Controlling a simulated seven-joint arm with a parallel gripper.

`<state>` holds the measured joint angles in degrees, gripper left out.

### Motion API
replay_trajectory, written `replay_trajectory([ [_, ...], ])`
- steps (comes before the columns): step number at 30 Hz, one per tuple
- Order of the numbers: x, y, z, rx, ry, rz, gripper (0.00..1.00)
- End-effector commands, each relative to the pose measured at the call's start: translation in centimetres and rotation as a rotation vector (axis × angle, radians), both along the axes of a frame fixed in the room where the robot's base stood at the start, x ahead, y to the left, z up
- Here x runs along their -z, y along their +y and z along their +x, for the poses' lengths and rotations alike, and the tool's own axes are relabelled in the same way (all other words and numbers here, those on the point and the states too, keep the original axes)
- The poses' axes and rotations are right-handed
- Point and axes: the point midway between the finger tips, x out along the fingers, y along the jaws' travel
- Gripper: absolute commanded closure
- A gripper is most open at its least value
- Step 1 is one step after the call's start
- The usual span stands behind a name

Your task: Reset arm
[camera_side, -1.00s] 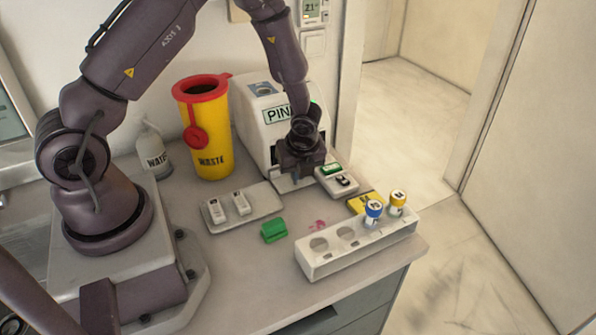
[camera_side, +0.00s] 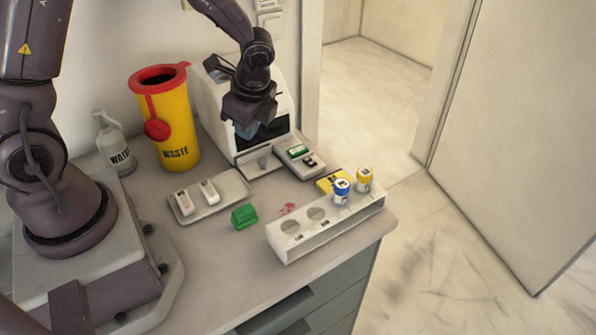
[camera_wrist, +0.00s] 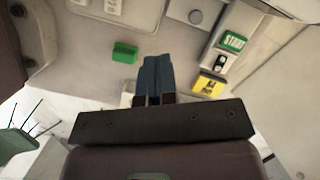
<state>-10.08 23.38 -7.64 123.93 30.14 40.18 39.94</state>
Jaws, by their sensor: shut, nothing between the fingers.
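My gripper (camera_side: 245,130) hangs in front of the white machine (camera_side: 220,112), above the tabletop. In the wrist view its blue fingers (camera_wrist: 157,72) are together with nothing between them. The machine has a dark front opening, partly hidden by my gripper. A grey knob (camera_side: 263,162) shows at its foot.
A green block (camera_side: 244,216), a tray (camera_side: 236,199) with two white cartridges, a white rack (camera_side: 291,250) with blue-capped (camera_side: 342,191) and yellow-capped (camera_side: 363,180) vials, a yellow block (camera_side: 328,183), and a yellow waste bin (camera_side: 178,128) stand around. A water bottle (camera_side: 114,145) is at left.

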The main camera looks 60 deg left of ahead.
Motion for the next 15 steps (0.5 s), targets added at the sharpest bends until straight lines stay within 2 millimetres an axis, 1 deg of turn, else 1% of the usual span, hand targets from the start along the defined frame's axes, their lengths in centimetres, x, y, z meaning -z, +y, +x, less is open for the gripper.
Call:
replay_trajectory([
  [1, -1.5, -0.2, -0.6, -0.101, -0.038, 0.001, 1.0],
  [8, -7.6, -1.8, -4.0, -0.552, -0.213, -0.046, 1.0],
  [12, -11.4, -3.3, -6.5, -0.809, -0.335, -0.133, 1.0],
  [15, -13.8, -4.4, -8.4, -0.946, -0.413, -0.217, 1.0],
])
